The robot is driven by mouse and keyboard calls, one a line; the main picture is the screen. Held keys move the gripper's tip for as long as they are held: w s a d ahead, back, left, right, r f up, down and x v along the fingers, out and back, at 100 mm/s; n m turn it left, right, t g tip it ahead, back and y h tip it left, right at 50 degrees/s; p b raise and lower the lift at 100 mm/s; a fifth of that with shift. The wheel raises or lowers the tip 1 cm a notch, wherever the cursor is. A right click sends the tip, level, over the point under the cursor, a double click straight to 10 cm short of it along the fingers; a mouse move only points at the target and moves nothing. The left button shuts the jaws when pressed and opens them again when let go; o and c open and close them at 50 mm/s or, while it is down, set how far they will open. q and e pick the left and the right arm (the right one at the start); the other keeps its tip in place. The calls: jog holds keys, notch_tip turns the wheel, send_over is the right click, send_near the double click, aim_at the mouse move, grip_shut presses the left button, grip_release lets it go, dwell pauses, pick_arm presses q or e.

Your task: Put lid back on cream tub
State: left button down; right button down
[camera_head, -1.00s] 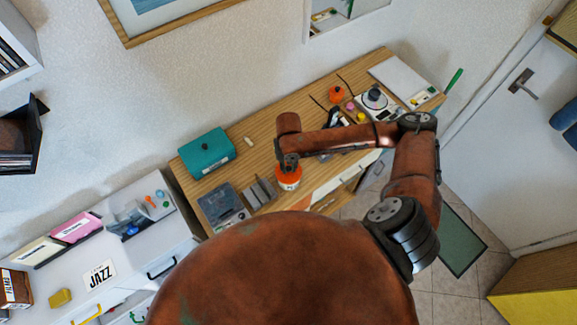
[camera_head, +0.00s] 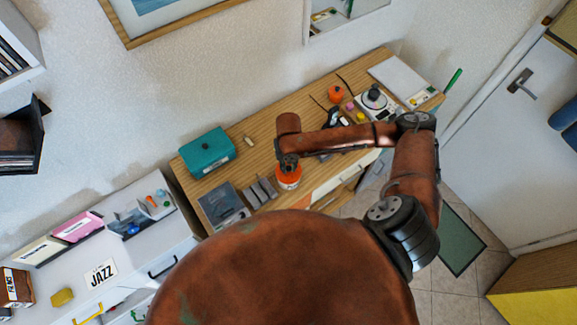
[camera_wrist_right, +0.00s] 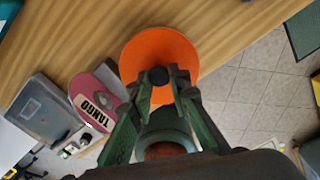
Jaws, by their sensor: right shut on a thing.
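My right gripper (camera_head: 288,163) points down over the near edge of the wooden desk. In the right wrist view, my right gripper (camera_wrist_right: 160,82) is closed around the black knob (camera_wrist_right: 159,76) of a round orange lid (camera_wrist_right: 150,50). In the head view, an orange round body (camera_head: 288,178) with a pale patch on its side is directly below the gripper. The cream tub's outline is mostly hidden by the lid and gripper, so I cannot tell whether the lid rests on it or is just above. My left gripper is not in view.
A teal box (camera_head: 207,153) and a grey clear-lidded case (camera_head: 222,204) stand to the left on the desk (camera_head: 262,135). Grey upright dividers (camera_head: 262,190) are close by. A pink disc sleeve marked TANGO (camera_wrist_right: 98,98) shows beside the lid. Another orange object (camera_head: 336,93) is farther back.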

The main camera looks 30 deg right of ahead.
dwell(0.4)
jog(key=c, duration=1.7)
grip_release()
jog(key=shift+c, duration=0.2)
jog(key=shift+o, duration=0.6)
jog(key=o, duration=0.4)
jog(key=shift+r, duration=0.15)
jog(key=shift+r+p, duration=3.4)
jog(key=shift+p, duration=0.55)
jog(key=shift+c, duration=0.8)
